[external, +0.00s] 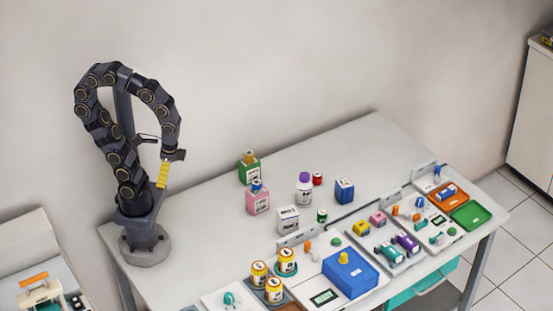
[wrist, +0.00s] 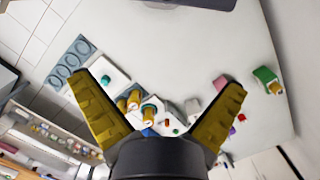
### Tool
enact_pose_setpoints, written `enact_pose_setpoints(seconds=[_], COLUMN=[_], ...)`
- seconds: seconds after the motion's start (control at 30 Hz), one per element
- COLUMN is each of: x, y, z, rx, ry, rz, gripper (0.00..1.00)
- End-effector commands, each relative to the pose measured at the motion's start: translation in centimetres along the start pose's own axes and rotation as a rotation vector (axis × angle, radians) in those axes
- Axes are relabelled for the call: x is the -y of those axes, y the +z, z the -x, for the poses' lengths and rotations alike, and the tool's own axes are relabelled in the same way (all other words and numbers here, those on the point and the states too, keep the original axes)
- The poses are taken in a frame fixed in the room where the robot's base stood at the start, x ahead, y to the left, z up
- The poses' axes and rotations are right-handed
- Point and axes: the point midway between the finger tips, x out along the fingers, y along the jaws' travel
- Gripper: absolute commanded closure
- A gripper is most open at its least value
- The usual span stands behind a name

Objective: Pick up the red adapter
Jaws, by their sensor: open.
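A small red cylinder (external: 317,179), the only red piece I can pick out as the adapter, stands near the back middle of the table. It is just right of a white bottle with a purple cap (external: 304,187). In the wrist view a small red spot (wrist: 241,117) shows just right of the right finger. My gripper (external: 163,174) is raised at the table's left end, well apart from the red piece. In the wrist view its yellow fingers (wrist: 160,84) are spread wide with nothing between them.
A green bottle (external: 249,168), a pink bottle (external: 258,199), a white box (external: 288,219) and a blue box (external: 344,190) stand nearby. Yellow jars (external: 259,273), a large blue box (external: 350,272) and trays with small parts crowd the front. The table's back left is clear.

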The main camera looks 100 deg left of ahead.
Motion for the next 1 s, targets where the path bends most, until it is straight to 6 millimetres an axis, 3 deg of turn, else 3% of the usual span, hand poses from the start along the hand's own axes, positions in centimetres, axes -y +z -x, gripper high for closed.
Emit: enact_pose_setpoints(seconds=[0.07, 0.17, 0.47, 0.57, 0.67, 0.77, 1.0], x=[0.0, 0.0, 0.0, 0.3, 1.2, 3.0, 9.3], y=[0.0, 0.0, -0.1, -1.0, -3.6, -7.6, -17.9], z=[0.0, 0.0, 0.0, 0.3, 1.0, 1.8, 2.1], rx=[0.0, 0.0, 0.0, -0.004, -0.022, -0.043, -0.081], ry=[0.0, 0.0, 0.0, -0.004, -0.018, -0.042, -0.136], rz=[0.001, 0.001, 0.0, -0.024, -0.095, -0.212, -0.546], gripper=[0.0, 0.31, 0.31, 0.31, 0.31, 0.31, 0.31])
